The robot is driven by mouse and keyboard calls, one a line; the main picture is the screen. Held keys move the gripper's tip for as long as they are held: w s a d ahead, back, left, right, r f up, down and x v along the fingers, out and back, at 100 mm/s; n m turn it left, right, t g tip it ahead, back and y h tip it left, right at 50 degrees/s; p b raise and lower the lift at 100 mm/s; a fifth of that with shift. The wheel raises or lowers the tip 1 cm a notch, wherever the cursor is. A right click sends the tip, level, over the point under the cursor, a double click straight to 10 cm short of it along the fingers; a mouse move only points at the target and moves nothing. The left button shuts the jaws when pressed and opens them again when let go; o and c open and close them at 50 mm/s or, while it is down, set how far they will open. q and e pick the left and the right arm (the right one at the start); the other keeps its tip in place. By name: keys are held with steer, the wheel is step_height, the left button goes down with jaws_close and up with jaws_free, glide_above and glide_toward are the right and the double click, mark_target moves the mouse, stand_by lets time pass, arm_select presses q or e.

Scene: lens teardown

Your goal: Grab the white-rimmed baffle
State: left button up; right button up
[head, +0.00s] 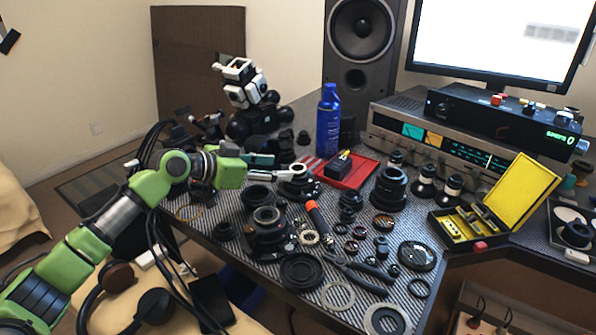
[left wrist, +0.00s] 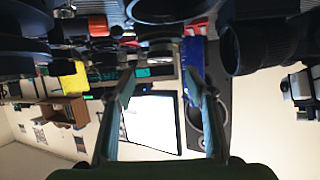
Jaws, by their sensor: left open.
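My left gripper (head: 272,153) reaches in from the left above the back left part of the desk. It is open; in the left wrist view its two fingers (left wrist: 160,84) stand apart with nothing between them. A dark round part with a pale, whitish rim (head: 298,170) lies just right of and below the fingertips, apart from them as far as I can see. I cannot tell for sure whether this is the white-rimmed baffle. Pale flat rings (head: 338,295) and (head: 387,320) lie at the desk's front edge. My right gripper is not in view.
A blue spray can (head: 328,120) stands behind a red tray (head: 362,172). Several lenses and rings crowd the desk. An orange-handled screwdriver (head: 317,218) lies mid-desk. A yellow-lined case (head: 520,195) stands open at right. A speaker (head: 362,60) and monitor (head: 500,40) stand behind.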

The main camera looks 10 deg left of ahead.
arm_select(q)
steer(key=shift+f+x, duration=0.15)
steer(key=shift+x, duration=1.25)
steer(key=shift+f+x, duration=0.1)
steer(key=shift+x, duration=1.25)
steer(key=shift+s+a, duration=0.1)
steer(key=shift+a, duration=0.05)
steer(key=c, duration=0.8)
